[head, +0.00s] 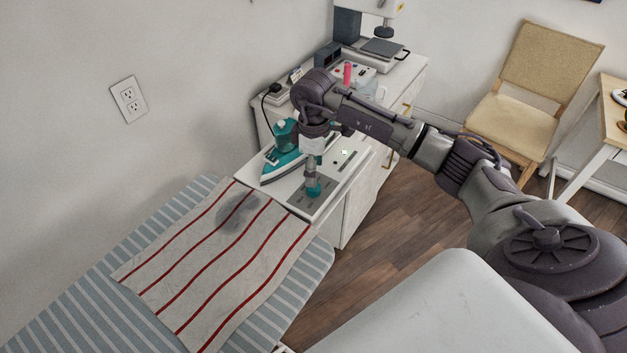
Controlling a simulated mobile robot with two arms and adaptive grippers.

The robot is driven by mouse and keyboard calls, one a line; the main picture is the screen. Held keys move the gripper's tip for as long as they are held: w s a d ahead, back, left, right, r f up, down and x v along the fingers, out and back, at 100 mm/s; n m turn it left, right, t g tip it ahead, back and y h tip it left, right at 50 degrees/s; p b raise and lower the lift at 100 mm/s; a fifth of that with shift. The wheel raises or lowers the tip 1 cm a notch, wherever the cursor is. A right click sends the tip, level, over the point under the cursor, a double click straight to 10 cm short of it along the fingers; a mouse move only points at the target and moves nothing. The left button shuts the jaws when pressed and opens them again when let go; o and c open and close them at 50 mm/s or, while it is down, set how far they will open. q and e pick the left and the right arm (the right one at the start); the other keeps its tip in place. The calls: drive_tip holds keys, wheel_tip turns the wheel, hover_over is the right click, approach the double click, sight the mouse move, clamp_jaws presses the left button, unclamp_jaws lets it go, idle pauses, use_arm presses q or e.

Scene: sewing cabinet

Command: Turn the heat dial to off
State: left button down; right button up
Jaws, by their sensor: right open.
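A white ironing station (333,183) stands on the cabinet beyond the ironing board. A small teal part that looks like the heat dial (314,190) is on its top near the front edge. My right gripper (313,178) points down right over this dial, with its jaws open. The fingertips are at or just above the dial; I cannot tell if they touch it. The dial's setting cannot be read. A teal and white iron (284,160) rests on the station just left of the gripper. A small greenish light (344,153) shows on the station's top. My left gripper is not in view.
A striped ironing board (262,318) with a red-striped cloth (215,262) bearing a dark scorch mark lies in front. A sewing machine (382,38) stands at the back. A chair (530,95) is at the right. Open floor lies right of the cabinet.

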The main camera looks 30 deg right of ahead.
sight(314, 189)
wheel_tip(314, 189, down, 6)
drive_tip(key=shift+r+p, duration=0.1)
drive_tip(key=shift+p, duration=0.35)
drive_tip(key=c, duration=1.1)
